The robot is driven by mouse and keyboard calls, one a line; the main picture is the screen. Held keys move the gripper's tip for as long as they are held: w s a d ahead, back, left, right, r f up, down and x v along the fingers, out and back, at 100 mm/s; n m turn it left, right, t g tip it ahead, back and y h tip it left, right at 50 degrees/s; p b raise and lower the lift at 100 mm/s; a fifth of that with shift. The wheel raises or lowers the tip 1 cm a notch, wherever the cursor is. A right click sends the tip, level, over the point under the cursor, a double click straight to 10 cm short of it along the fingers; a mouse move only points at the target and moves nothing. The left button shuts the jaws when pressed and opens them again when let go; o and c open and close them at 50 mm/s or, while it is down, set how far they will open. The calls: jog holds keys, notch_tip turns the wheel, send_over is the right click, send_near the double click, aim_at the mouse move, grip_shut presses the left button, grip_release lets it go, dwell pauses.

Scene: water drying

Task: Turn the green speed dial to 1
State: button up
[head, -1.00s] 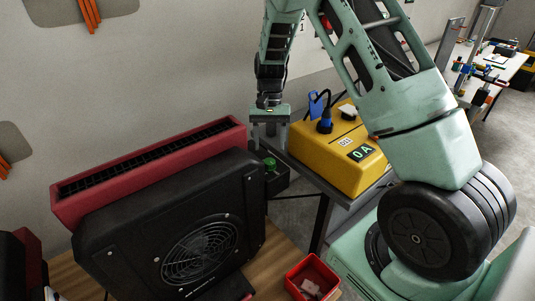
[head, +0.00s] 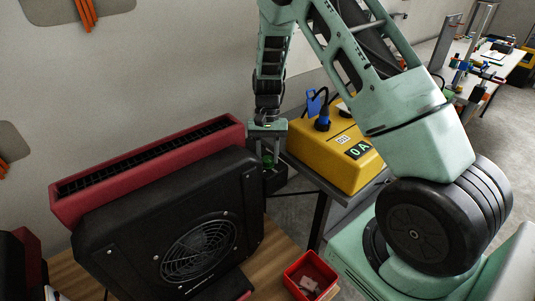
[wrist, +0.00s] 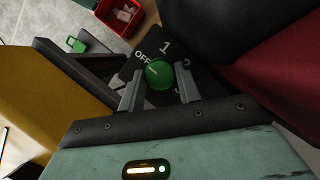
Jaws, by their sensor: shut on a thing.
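The green speed dial (wrist: 159,73) sits on a black panel (wrist: 142,52) in the wrist view. White labels "OFF" and "1" show beside it, and other marks at its right are partly hidden by a finger. A pale line on the dial seems to face the "OFF" side. My gripper (wrist: 158,84) has one finger on each side of the dial and is shut on it. In the head view my gripper (head: 267,146) points down over the green dial (head: 268,160) on the small black box (head: 275,180).
A large black fan unit (head: 150,215) with a red top housing (head: 150,165) stands close at the left. A yellow box (head: 325,158) reading "0 A" is close at the right. A red bin (head: 312,268) sits on the wooden table in front.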

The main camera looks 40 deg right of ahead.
jog(key=shift+r+m, duration=0.1)
jog(key=shift+m, duration=0.2)
jog(key=m, duration=0.2)
jog(key=m+t+y+p, duration=0.1)
jog(key=m, duration=0.1)
jog(key=shift+s+d+m+t, duration=0.1)
jog(key=shift+d+m+t, duration=0.1)
jog(key=shift+m+t, duration=0.15)
jog(key=m+t, duration=0.1)
jog(key=m, duration=0.2)
jog(key=m+t, duration=0.1)
jog(key=m, duration=0.2)
jog(key=shift+s+y, duration=0.15)
jog(key=shift+y, duration=0.15)
jog(key=shift+m+t, duration=0.25)
jog(key=shift+m, duration=0.1)
jog(key=o, duration=1)
jog(key=shift+c, duration=0.2)
jog(key=w+v, duration=0.1)
jog(key=v, duration=1.6)
jog(key=shift+s+d, duration=0.15)
jog(key=shift+s, duration=0.35)
jog(key=shift+r, duration=0.15)
